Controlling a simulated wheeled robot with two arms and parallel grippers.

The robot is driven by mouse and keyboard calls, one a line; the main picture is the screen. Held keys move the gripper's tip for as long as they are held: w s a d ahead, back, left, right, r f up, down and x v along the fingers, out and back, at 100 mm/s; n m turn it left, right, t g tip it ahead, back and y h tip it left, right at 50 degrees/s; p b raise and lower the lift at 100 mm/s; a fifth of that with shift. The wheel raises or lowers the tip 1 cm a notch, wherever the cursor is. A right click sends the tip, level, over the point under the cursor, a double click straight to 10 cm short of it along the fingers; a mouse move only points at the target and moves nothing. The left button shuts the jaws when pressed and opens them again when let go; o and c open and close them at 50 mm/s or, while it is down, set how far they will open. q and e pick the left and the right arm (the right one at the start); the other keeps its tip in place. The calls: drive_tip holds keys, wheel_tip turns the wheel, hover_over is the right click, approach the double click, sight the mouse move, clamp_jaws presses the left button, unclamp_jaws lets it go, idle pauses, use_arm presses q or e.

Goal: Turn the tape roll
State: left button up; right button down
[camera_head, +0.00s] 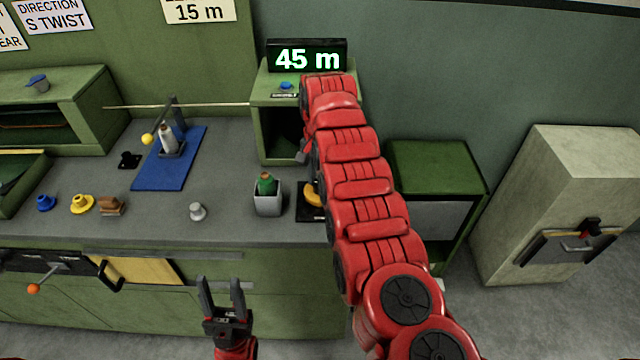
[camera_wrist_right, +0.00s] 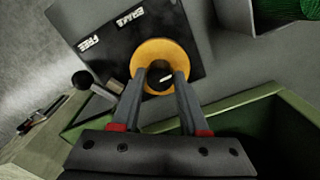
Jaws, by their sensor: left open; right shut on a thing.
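The yellow-orange tape roll (camera_wrist_right: 160,48) sits on a black plate (camera_wrist_right: 110,45) marked BRAKE and FREE in the right wrist view. My right gripper (camera_wrist_right: 159,76) is shut on the tape roll, with one finger on each side of its dark centre. In the head view, the roll (camera_head: 312,194) is mostly hidden behind my red right arm, and the right fingertips cannot be made out clearly. My left gripper (camera_head: 222,286) is open and empty, low in front of the bench.
A grey cup (camera_head: 268,203) with a green spool stands left of the plate. A small grey knob (camera_head: 197,211), a blue mat (camera_head: 170,172) and yellow and blue pieces lie farther left. A display (camera_head: 306,57) reads 45 m. A pale cabinet (camera_head: 560,190) stands at right.

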drive_tip(key=shift+m, duration=0.6)
drive_tip(key=shift+w+b, duration=0.1)
drive_tip(key=shift+b, duration=0.2)
drive_tip(key=shift+c, duration=2.1)
unclamp_jaws()
drive_tip(key=shift+r, duration=0.2)
wheel_tip(320, 180, up, 7)
drive_tip(key=shift+d+f+p, duration=0.1)
drive_tip(key=shift+p, duration=0.2)
wheel_tip(320, 180, up, 10)
drive_tip(key=p, duration=1)
